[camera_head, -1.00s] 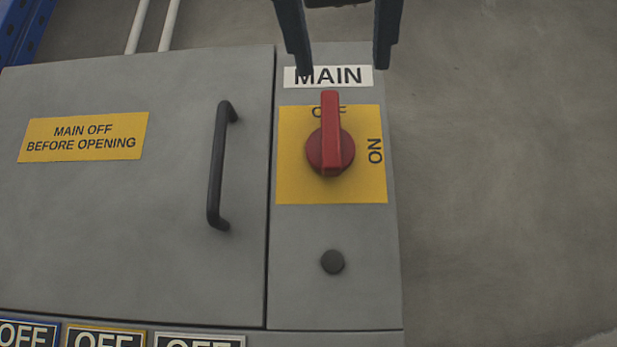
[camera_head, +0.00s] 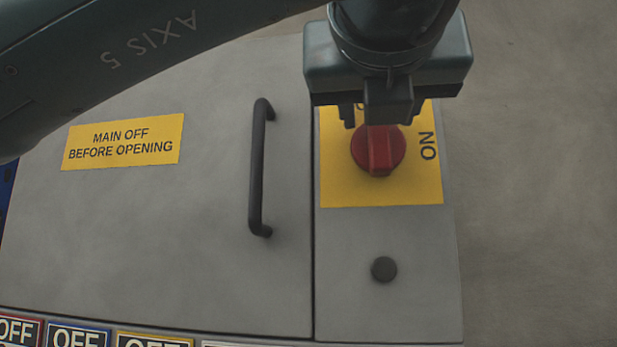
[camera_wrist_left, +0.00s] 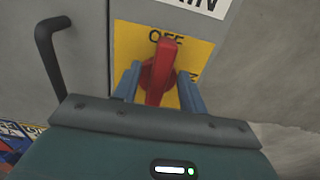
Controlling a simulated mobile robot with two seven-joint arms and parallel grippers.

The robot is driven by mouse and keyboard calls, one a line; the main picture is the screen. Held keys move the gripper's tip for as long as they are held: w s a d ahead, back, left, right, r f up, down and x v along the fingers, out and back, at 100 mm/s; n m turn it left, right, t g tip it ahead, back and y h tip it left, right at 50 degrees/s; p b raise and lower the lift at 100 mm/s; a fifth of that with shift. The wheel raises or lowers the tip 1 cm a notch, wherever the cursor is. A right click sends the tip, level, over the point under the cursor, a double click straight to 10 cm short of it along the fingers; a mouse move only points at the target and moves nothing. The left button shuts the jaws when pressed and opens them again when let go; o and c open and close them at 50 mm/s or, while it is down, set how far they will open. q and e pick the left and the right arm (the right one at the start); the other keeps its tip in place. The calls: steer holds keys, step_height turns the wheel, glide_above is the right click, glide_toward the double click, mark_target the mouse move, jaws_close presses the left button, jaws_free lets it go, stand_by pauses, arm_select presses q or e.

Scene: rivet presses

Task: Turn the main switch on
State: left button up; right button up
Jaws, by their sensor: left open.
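The main switch is a red rotary knob with a raised bar, seen in the head view (camera_head: 378,150) and the left wrist view (camera_wrist_left: 158,76). It sits on a yellow plate (camera_head: 345,190) on a grey cabinet. Its bar stands upright, towards the OFF mark (camera_wrist_left: 166,38); the ON mark (camera_head: 428,146) is to the right. My left gripper (camera_head: 381,114) is open in front of the switch and covers the plate's top. In the left wrist view its two fingers (camera_wrist_left: 159,72) stand on either side of the red bar. Contact cannot be told. My right gripper is not in view.
A black door handle (camera_head: 257,170) stands out left of the switch. A dark round button (camera_head: 383,269) is below it. A yellow warning label (camera_head: 123,141) is on the door. Several OFF signs (camera_head: 78,336) line the bottom left. Bare wall is at right.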

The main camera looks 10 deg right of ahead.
arm_select(q)
steer(key=shift+w+d, duration=0.1)
steer(key=shift+w, duration=0.15)
steer(key=shift+c, duration=0.5)
jaws_close()
